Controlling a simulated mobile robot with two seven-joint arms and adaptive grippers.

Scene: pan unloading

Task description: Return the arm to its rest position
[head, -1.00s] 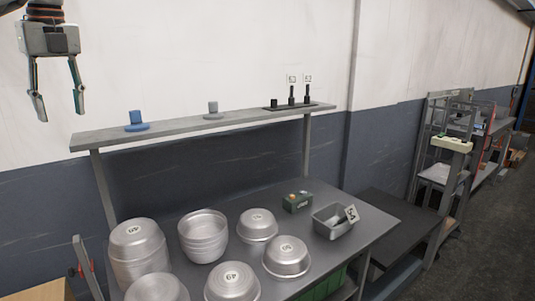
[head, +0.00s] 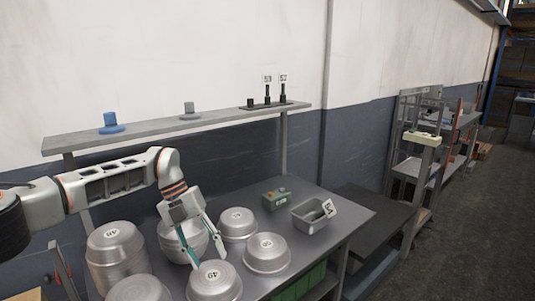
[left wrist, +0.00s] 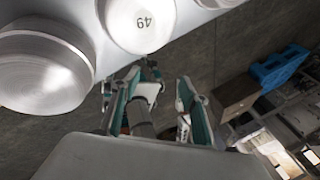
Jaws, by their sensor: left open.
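My left gripper (head: 208,262) hangs from the left arm over the table in the head view, fingers pointing down. It is open with nothing between its fingers. Its fingertips appear just in front of the pan marked 49 (head: 214,283); I cannot tell whether they touch it. It partly hides a stack of pans (head: 170,240) behind. In the left wrist view the open fingers (left wrist: 158,85) point toward the table edge, near the pan marked 49 (left wrist: 140,22), with another pan (left wrist: 40,72) to the left.
Several more upturned pans stand on the metal table (head: 335,245), one marked 40 (head: 116,250). A shelf (head: 215,120) runs above the table. The floor at right is open.

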